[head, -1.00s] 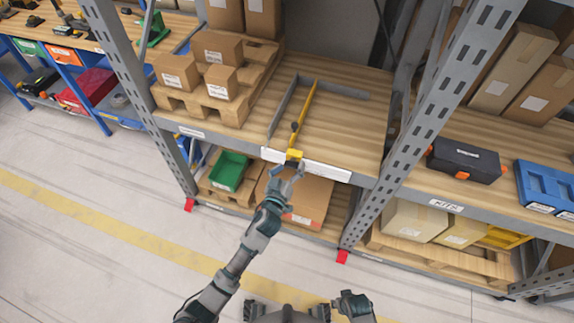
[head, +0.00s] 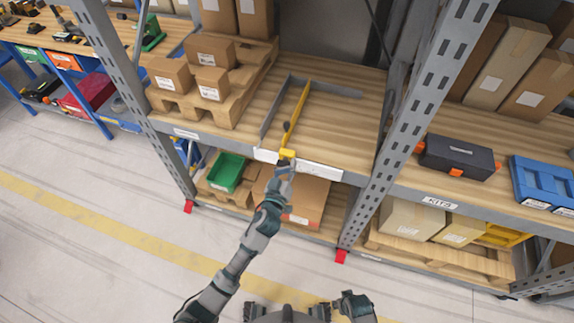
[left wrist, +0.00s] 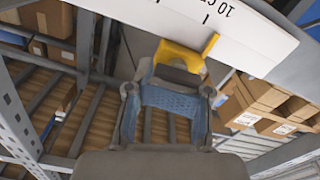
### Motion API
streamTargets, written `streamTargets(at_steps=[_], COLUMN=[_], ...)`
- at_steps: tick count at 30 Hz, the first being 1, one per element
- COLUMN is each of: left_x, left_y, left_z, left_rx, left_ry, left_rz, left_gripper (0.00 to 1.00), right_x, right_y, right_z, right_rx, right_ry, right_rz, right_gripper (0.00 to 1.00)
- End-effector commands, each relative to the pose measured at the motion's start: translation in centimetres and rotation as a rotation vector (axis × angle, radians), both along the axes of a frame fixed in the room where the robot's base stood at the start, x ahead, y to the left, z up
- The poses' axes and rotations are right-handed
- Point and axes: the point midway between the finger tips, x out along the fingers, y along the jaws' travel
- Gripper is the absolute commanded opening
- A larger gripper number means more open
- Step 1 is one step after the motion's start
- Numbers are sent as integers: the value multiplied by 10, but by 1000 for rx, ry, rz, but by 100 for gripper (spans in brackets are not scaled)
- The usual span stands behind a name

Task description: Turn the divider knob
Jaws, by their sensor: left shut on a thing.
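The yellow divider (head: 299,104) lies on the middle shelf board, running from the front edge toward the back. A small black part (head: 287,127) sits on it near the front. At its front end, over the shelf edge, is the yellow knob (head: 287,153). In the left wrist view the knob (left wrist: 180,56) shows as a yellow piece with a raised arm on its right, in front of a white scale strip (left wrist: 235,30). My left gripper (head: 285,166) is shut on the knob; its fingers (left wrist: 176,80) partly hide it. My right gripper (head: 355,303) is low, away from the shelf; its jaws are unclear.
Grey metal rails (head: 273,108) lie beside and behind the divider. Cartons on a pallet (head: 214,107) stand to its left. Rack uprights (head: 400,130) bound the bay. Below are a green bin (head: 227,172) and a carton (head: 308,200). The floor in front is clear.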

Motion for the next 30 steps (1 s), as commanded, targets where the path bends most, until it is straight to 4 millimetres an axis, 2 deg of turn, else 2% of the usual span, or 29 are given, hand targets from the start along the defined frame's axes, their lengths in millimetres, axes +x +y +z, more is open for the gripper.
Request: streamTargets(at_steps=[4,10,11,12,17,18,23,30], left_x=[1,1,1,0,0,0,0,-1], left_y=[5,10,11,11,7,5,3,3], left_z=[-1,-1,-1,0,0,0,1,1], left_rx=[-6,-12,-13,-12,-9,-6,-5,-7], left_ry=[2,1,1,1,-1,0,-1,-1], left_rz=[1,1,1,1,0,0,-1,-2], left_gripper=[0,0,23,33,73,77,77,77], right_x=[0,-1,-2,-2,-2,-2,-2,-1], right_y=[-10,-13,-13,-12,-3,0,1,-7], right_z=[-1,-3,-3,-3,-3,-3,-2,-2], right_rx=[-18,-23,-22,-21,-5,-1,2,-12], right_ry=[1,6,6,6,7,8,6,4], right_rz=[1,1,1,1,0,0,0,0], right_gripper=[51,51,51,51,51,51,51,51])
